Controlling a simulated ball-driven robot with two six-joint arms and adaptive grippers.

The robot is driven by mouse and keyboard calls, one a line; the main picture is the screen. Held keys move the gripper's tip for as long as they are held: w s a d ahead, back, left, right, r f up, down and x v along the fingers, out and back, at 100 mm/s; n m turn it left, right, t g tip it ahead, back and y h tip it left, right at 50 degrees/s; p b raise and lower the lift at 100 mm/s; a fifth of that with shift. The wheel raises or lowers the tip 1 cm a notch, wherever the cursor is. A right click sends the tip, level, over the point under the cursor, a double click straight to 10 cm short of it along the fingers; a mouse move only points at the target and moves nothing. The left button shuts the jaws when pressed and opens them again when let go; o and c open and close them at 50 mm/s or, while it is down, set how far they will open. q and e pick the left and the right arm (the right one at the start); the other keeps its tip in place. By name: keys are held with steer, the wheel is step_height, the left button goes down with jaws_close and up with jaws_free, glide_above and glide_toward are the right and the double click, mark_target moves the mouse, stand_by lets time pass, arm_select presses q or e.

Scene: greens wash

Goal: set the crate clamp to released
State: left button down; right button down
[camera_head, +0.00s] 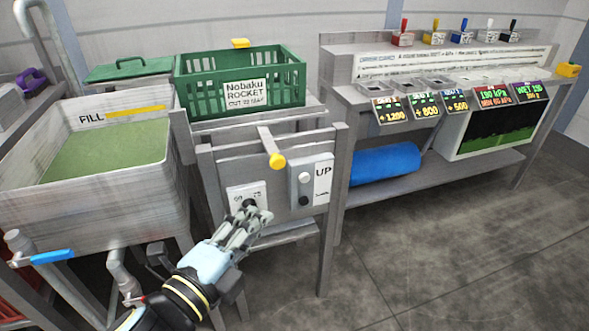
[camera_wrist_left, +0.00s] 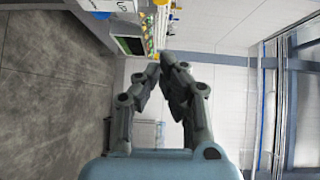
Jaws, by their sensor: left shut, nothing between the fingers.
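The green crate (camera_head: 240,83) labelled "Nobaku ROCKET" stands on a grey stand. Below it, a grey lever with a yellow knob (camera_head: 277,161) sticks out from the stand front. A white plate (camera_head: 236,194) with a black knob (camera_head: 250,204) is on the lower left of that front; its lettering is partly hidden. I cannot tell for certain which control is the crate clamp. My left gripper (camera_head: 262,216) is shut and empty just in front of the plate, overlapping its lower edge; contact is unclear. Its closed fingers (camera_wrist_left: 162,62) also show in the left wrist view. My right gripper is out of view.
A grey panel (camera_head: 304,201) with two buttons and an "UP" label is right of the plate. A basin (camera_head: 90,205) of green water stands at left, with a blue-handled valve (camera_head: 52,257) below. A bench (camera_head: 344,95) is at right. The floor in front is clear.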

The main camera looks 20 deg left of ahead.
mark_target(272, 161)
arm_select(q)
steer(key=a+x, duration=0.2)
steer(key=x, duration=1.1)
steer(key=shift+w+a, duration=0.3)
steer(key=shift+a, duration=0.2)
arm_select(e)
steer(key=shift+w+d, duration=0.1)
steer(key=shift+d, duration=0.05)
arm_select(q)
steer(key=shift+f, duration=0.15)
steer(key=w+a, duration=0.2)
steer(key=w, duration=0.1)
steer(key=w+a, duration=0.1)
steer(key=shift+w+b, duration=0.3)
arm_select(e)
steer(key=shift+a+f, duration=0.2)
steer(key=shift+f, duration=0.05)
arm_select(q)
steer(key=shift+s, duration=0.1)
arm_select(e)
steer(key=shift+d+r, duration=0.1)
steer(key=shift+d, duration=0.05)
